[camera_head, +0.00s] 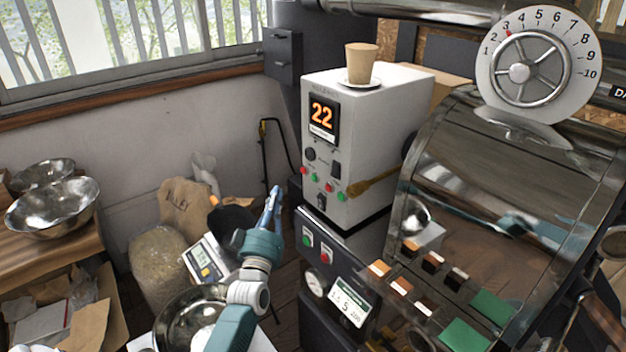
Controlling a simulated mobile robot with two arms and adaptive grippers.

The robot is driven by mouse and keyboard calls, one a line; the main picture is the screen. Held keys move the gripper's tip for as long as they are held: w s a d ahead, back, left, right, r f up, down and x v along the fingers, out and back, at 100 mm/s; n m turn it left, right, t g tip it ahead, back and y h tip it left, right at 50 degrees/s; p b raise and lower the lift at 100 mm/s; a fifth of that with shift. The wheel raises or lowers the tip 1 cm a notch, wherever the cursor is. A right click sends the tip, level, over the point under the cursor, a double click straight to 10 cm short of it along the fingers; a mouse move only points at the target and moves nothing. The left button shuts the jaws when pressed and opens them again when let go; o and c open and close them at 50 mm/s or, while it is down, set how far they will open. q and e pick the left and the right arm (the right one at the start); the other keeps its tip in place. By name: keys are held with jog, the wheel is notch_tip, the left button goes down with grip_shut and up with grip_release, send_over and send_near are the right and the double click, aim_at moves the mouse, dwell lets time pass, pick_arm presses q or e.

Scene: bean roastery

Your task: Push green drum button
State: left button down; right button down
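A green button (307,240) sits at the left of a dark front panel (318,231) below the white control box, beside a red button (326,253). Their labels are too small to read, so I cannot tell which word marks the drum button. The white control box (385,120) also has small green and red buttons on its front. My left gripper (275,191) points up and away, left of the panel and apart from the green button. Its fingers look together, with nothing held. My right gripper is not in view.
A cup (361,63) on a saucer stands on the control box. A wooden-handled tool (371,184) juts out at its lower right. The glass-fronted roaster drum (500,190) fills the right. A metal bowl (188,318) and a scale (205,259) lie near my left arm.

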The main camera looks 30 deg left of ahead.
aim_at(315, 178)
pick_arm(q)
jog(key=shift+w, duration=0.1)
jog(key=w+d+b, duration=0.3)
jog(key=w, duration=0.5)
jog(key=shift+d+b, duration=0.2)
jog(key=shift+b, duration=0.1)
dwell(0.5)
jog(key=shift+w, duration=0.2)
dwell(0.7)
jog(key=shift+w+d, duration=0.15)
jog(key=shift+w, duration=0.05)
